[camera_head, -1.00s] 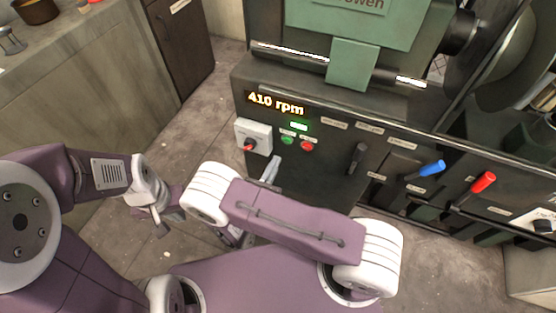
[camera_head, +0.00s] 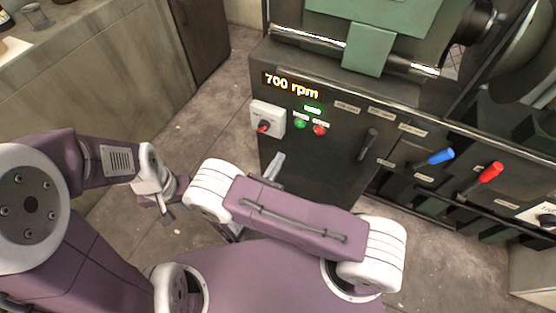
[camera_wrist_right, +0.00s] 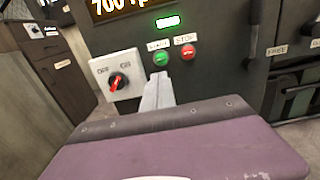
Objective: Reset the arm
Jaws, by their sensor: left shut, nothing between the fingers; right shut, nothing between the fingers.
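My right arm is folded in front of the machine in the head view. The tip of its gripper (camera_head: 277,163) shows past the purple arm link, shut and empty, apart from the front panel as far as I can tell. In the right wrist view its fingers (camera_wrist_right: 158,92) are together, below the green START button (camera_wrist_right: 160,58) and red STOP button (camera_wrist_right: 187,52). My left gripper (camera_head: 165,211) hangs low at the left over the floor, shut and empty, small and partly hard to make out.
The dark machine (camera_head: 315,170) fills the upper right. Its display (camera_head: 291,86) reads 700 rpm. A white switch box with a red knob (camera_head: 267,119), a black lever (camera_head: 368,143), a blue lever (camera_head: 435,158) and a red lever (camera_head: 481,180) are on its front. A counter (camera_head: 95,75) stands left.

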